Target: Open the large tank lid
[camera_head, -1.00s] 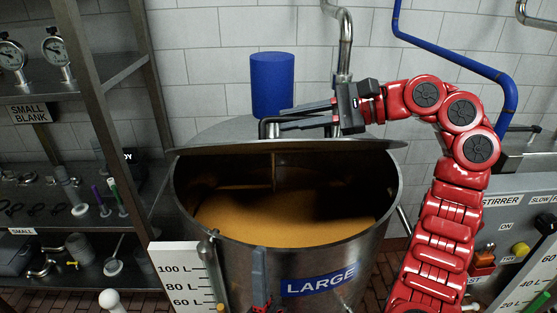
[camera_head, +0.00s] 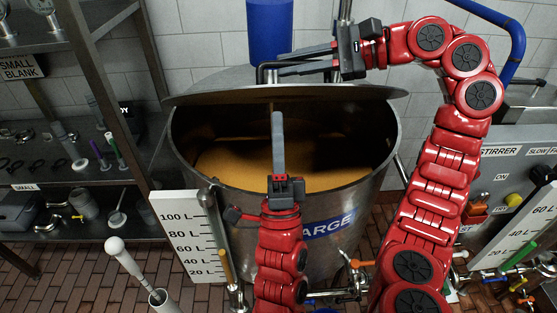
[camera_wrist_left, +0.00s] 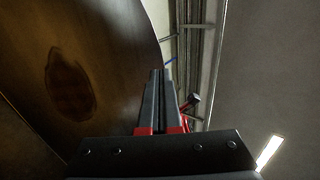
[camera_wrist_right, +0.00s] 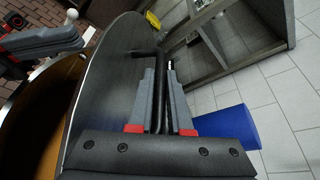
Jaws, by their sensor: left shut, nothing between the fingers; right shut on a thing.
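The large tank (camera_head: 345,203) stands in the middle of the head view, labelled LARGE, with orange-brown liquid (camera_head: 228,160) inside. Its lid (camera_head: 200,97) is raised and tilted, with its front edge above the tank's rim. My right gripper (camera_head: 283,70) is shut on the lid's dark handle (camera_head: 266,74); the handle also shows between the fingers in the right wrist view (camera_wrist_right: 160,100). My left gripper (camera_head: 277,116) is shut and empty, pointing upward in front of the tank opening. In the left wrist view the lid's underside (camera_wrist_left: 100,45) is close beside its fingers.
A blue cylinder (camera_head: 270,30) stands behind the lid. Shelves with small parts (camera_head: 75,180) are at the left. A stirrer panel (camera_head: 510,180) and a pipe with coloured valves (camera_head: 515,280) are at the right. A level gauge (camera_head: 180,230) stands at the tank's front left.

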